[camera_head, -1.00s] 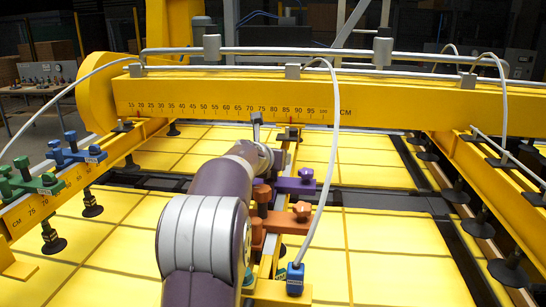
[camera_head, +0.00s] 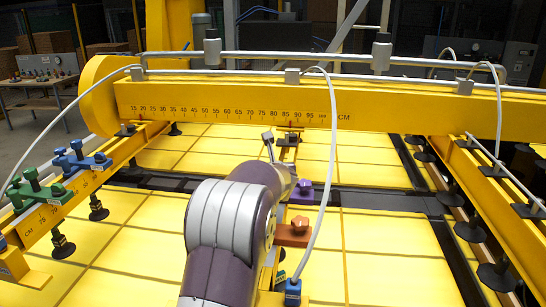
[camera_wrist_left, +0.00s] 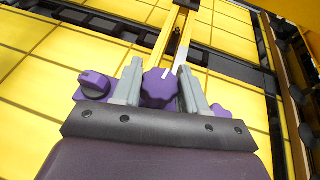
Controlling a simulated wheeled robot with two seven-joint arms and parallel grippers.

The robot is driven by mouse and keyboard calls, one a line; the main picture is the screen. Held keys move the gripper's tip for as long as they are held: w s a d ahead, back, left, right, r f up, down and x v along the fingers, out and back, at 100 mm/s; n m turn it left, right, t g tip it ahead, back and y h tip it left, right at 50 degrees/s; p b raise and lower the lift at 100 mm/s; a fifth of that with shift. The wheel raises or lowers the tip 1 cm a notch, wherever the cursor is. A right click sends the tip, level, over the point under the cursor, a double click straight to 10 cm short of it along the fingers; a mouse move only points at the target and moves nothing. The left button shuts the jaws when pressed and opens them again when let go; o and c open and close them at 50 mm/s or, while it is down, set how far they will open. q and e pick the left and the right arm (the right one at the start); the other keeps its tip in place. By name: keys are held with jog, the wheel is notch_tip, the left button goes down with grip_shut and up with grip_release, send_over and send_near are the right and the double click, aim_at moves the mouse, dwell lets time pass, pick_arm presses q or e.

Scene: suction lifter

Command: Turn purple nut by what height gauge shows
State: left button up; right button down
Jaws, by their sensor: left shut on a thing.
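The purple nut (camera_wrist_left: 160,88), a lobed knob with a white mark near its top, sits between the two grey fingers of my left gripper (camera_wrist_left: 159,84) in the left wrist view. The fingers are closed on its sides. The purple clamp has another knob (camera_wrist_left: 93,84) at left and one (camera_wrist_left: 220,110) at right, partly behind a finger. In the head view my left arm hides the nut and most of the gripper; only the clamp's right knob (camera_head: 302,191) shows. I cannot identify a height gauge for certain. My right gripper is not in view.
A yellow beam (camera_head: 400,105) with a centimetre scale (camera_head: 225,113) crosses behind; a red mark shows near 85. An orange clamp (camera_head: 295,231), blue clamp (camera_head: 80,160) and green clamp (camera_head: 36,190) sit on rails. A white hose (camera_head: 333,150) hangs just right of my arm.

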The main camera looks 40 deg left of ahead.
pick_arm(q)
jog(key=shift+r+n+g+y+p, duration=0.15)
jog(key=shift+n+g+y+p, duration=0.55)
jog(key=shift+n+y+p, duration=0.15)
jog(key=shift+n, duration=0.25)
jog(key=o, duration=1)
jog(key=shift+c, duration=0.2)
jog(key=shift+d, duration=0.1)
jog(key=shift+s+d, duration=0.15)
jog(key=b+v, duration=0.3)
jog(key=v, duration=0.9)
jog(key=shift+r+b, duration=0.15)
jog(key=shift+b, duration=0.2)
